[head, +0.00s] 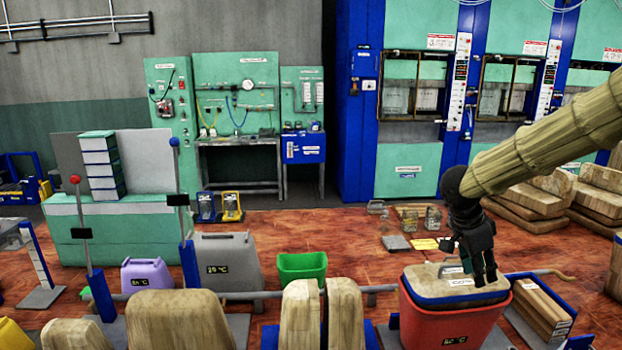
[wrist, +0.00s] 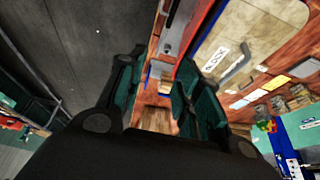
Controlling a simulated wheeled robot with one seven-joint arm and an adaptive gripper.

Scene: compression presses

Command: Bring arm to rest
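My arm, in a tan ribbed cover, reaches in from the right of the head view. My gripper (head: 484,274) points down over the lidded top of a red bin (head: 450,318). In the wrist view my gripper (wrist: 158,92) has its two dark green fingers apart, with floor and a light wooden piece showing between them. Nothing is held between the fingers. The bin's tan lid (wrist: 255,38), with a label and a handle, lies to the right of the fingers in the wrist view. Whether the gripper touches the lid is unclear.
A low rail with wooden blocks (head: 300,315) runs left of the red bin. A green bin (head: 302,267) and a grey canister (head: 226,261) stand behind it. Open reddish floor (head: 345,240) lies before the blue-green presses (head: 410,150).

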